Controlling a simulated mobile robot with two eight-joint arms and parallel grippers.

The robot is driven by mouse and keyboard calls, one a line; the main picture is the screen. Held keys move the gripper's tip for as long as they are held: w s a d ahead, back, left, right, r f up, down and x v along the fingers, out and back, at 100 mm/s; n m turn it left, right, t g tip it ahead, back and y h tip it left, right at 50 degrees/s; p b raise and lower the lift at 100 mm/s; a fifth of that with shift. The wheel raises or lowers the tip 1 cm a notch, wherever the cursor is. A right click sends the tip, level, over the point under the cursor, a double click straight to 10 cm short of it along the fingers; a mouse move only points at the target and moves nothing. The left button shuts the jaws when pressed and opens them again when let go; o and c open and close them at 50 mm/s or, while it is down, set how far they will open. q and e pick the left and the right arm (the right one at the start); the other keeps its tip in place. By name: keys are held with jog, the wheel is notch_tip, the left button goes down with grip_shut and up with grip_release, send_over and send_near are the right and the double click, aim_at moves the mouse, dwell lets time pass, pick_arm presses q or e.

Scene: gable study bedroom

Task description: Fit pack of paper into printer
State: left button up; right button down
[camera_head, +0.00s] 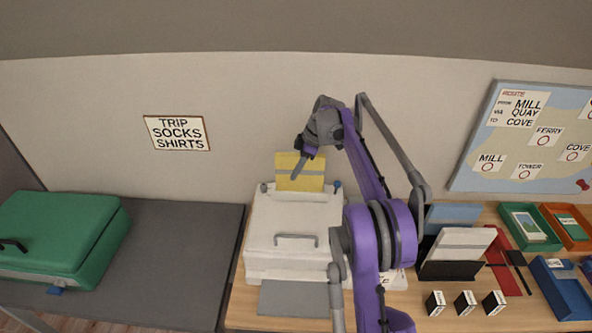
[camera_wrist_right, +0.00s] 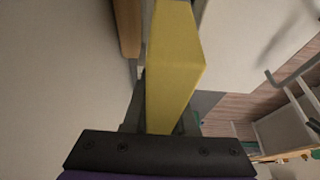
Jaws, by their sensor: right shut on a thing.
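The pack of paper (camera_head: 312,184) is yellow with a grey band and stands upright at the back of the white printer (camera_head: 292,227). In the head view it rises above the printer's rear edge, and its lower part is hidden, so I cannot tell whether it touches the printer. My right gripper (camera_head: 299,168) is shut on the pack from above. In the right wrist view the yellow pack (camera_wrist_right: 174,65) extends out from between the jaws (camera_wrist_right: 160,125). My left gripper is not in view.
A grey output tray (camera_head: 292,299) sticks out at the printer's front. A green suitcase (camera_head: 60,237) lies on the dark surface at left. At right are a paper holder (camera_head: 460,250), small black-and-white boxes (camera_head: 465,303) and coloured trays (camera_head: 537,232). A wall stands close behind the printer.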

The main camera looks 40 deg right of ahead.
jog(key=c, duration=0.7)
grip_release()
jog(key=shift+f, duration=0.1)
jog(key=p+v, duration=0.1)
jog(key=v, duration=1.1)
jog(key=shift+w+a+p, duration=0.1)
jog(key=shift+p, duration=0.2)
jog(key=s+a+f+m+h, duration=0.15)
jog(key=s+a, duration=0.25)
jog(key=a, duration=0.6)
jog(key=s+a+m+h, duration=0.1)
jog(key=s+a+m, duration=0.25)
jog(key=a, duration=0.55)
jog(key=s+a+f+m, duration=0.1)
jog(key=s+a+f, duration=0.3)
jog(key=s, duration=0.2)
jog(key=s+a+f+m+t, duration=0.1)
jog(key=s+a+f+m, duration=0.1)
jog(key=s+f, duration=0.3)
jog(key=s+a+f+m+t+h, duration=0.1)
jog(key=s+a+f+m, duration=0.1)
jog(key=s+a+f, duration=0.3)
jog(key=shift+s+a+f, duration=0.1)
jog(key=shift+s+a, duration=0.1)
jog(key=shift+s, duration=0.8)
jog(key=shift+s+a+f, duration=0.1)
jog(key=shift+s+a, duration=0.1)
jog(key=shift+s, duration=0.75)
